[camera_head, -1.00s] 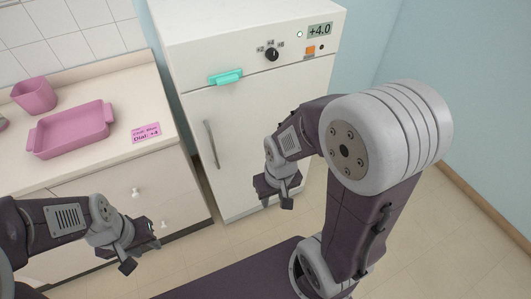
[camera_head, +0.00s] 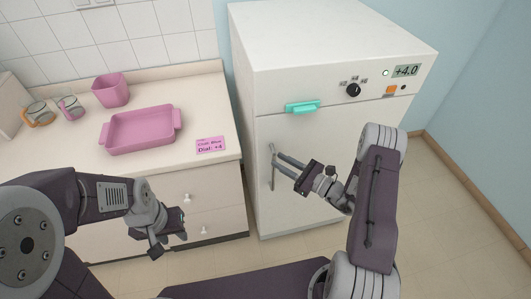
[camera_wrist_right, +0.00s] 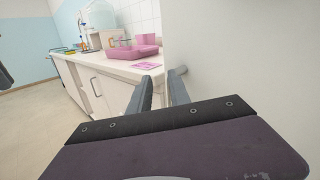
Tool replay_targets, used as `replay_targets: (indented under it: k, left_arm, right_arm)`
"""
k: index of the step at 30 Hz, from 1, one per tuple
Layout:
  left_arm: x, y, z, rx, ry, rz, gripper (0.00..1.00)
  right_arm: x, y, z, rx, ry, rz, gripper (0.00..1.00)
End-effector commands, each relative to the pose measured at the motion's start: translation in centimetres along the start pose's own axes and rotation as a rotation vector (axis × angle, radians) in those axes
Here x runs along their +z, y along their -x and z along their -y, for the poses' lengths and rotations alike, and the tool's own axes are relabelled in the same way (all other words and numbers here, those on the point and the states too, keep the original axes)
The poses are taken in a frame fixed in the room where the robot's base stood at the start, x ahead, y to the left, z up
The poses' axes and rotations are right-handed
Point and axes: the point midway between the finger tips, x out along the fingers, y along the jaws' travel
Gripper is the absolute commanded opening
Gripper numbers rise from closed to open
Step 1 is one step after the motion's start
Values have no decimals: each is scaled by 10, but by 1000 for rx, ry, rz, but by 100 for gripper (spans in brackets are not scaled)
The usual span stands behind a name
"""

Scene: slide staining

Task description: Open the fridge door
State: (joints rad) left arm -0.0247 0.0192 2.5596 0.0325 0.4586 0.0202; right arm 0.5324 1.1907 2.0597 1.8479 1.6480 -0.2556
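The white fridge (camera_head: 345,65) stands at the right in the head view, its door (camera_head: 330,135) shut. A grey vertical bar handle (camera_head: 272,168) is on the door's left side. A turquoise piece (camera_head: 302,107) sits above, near the door's top edge. My right gripper (camera_head: 279,163) is open, its fingers reaching left to the handle. In the right wrist view its two fingers (camera_wrist_right: 160,92) are apart, with part of the handle (camera_wrist_right: 178,71) close by the right finger; I cannot tell whether they touch. My left gripper (camera_head: 169,244) is open and empty before the drawers.
A counter (camera_head: 215,110) left of the fridge holds a pink tray (camera_head: 140,140), a pink container (camera_head: 110,91), mugs (camera_head: 70,107) and a pink note (camera_head: 210,145). The fridge panel has a dial (camera_head: 353,90) and a display reading +4.0 (camera_head: 406,71). Floor is free at the right.

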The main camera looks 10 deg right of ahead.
Motion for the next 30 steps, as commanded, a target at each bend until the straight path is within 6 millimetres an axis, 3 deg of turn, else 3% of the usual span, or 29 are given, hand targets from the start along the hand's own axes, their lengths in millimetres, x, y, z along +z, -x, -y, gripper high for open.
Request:
replay_targets:
  k: [1, 4, 10, 14, 22, 30]
  left_arm:
    - [0, 5, 0, 0, 0, 0, 36]
    - [0, 7, 0, 0, 0, 0, 36]
    - [0, 8, 0, 0, 0, 1, 36]
    - [-1, 11, 0, 0, 0, 1, 36]
    - [-2, 20, 0, 0, 0, 0, 36]
    - [-2, 21, 0, 0, 0, 0, 36]
  right_arm:
    - [-18, 15, 1, -44, -57, -23, 23]
    - [-42, 37, -1, -102, -133, -49, 23]
    - [-47, 45, 4, -132, -148, -56, 23]
    - [-47, 28, 4, -124, -147, -57, 23]
    - [-50, -27, 10, -124, -146, -56, 23]
    - [-53, -45, 14, -128, -148, -57, 23]
